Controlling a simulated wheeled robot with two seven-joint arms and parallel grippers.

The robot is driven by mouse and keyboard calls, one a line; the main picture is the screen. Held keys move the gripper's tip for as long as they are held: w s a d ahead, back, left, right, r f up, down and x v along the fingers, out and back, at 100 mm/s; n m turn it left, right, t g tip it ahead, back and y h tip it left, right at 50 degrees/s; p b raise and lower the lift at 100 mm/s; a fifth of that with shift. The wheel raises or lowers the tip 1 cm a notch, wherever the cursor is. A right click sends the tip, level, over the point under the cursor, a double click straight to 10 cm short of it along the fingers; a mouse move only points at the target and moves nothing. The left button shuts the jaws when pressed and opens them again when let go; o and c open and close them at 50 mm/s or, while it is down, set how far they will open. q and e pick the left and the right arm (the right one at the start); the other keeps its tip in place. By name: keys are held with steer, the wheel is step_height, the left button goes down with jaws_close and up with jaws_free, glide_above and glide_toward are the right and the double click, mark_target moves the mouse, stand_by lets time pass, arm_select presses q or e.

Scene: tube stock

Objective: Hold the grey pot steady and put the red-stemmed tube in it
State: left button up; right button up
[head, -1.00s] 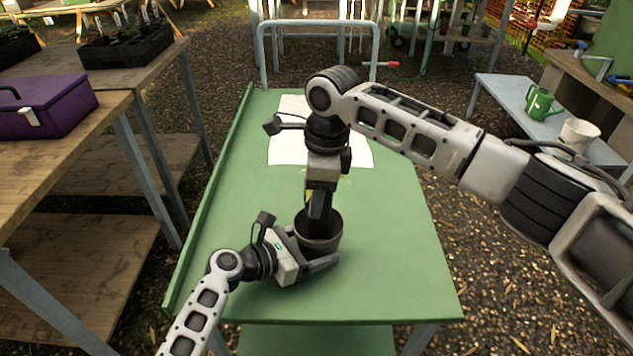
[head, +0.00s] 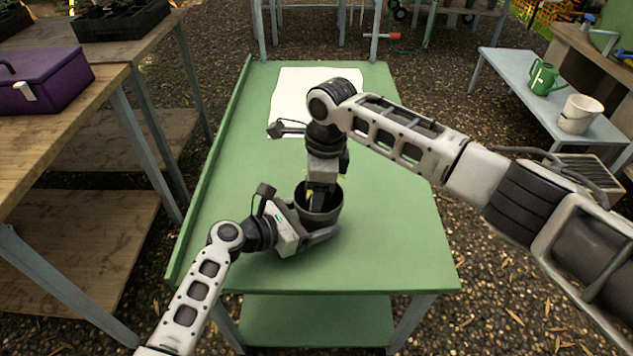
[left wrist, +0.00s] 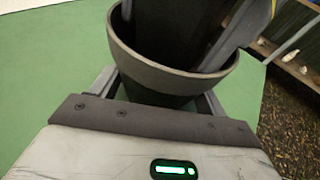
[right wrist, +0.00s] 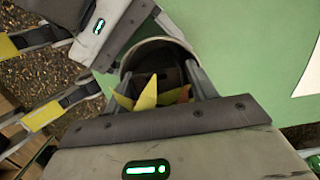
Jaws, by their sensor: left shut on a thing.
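The grey pot (head: 322,216) stands upright on the green table. It also shows in the left wrist view (left wrist: 165,78). My left gripper (head: 312,238) is shut on the pot from the left, with a finger on either side of its lower wall. My right gripper (head: 321,202) points straight down into the pot's mouth. A black tube (left wrist: 180,30) is inside the pot, between the right fingers. Yellow-green leaves (right wrist: 146,95) with a little orange show at its top in the right wrist view. Whether the right fingers press on the tube is unclear. Its red stem is mostly hidden.
A white sheet (head: 290,95) lies on the green table (head: 390,235) behind the pot. The table is otherwise clear. A raised strip (head: 212,165) runs along its left edge. A purple box (head: 45,82) is on the left bench. A green watering can (head: 543,78) stands on the right bench.

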steer(key=shift+r, duration=0.1)
arm_select(q)
steer(key=shift+c, duration=0.5)
arm_select(e)
step_height(320, 180, up, 12)
steer(key=d, duration=0.1)
steer(key=shift+d, duration=0.25)
arm_select(q)
steer(key=o, duration=0.8)
steer(key=shift+a, duration=0.1)
steer(key=v, duration=1.1)
steer(key=shift+s+a+r, duration=0.25)
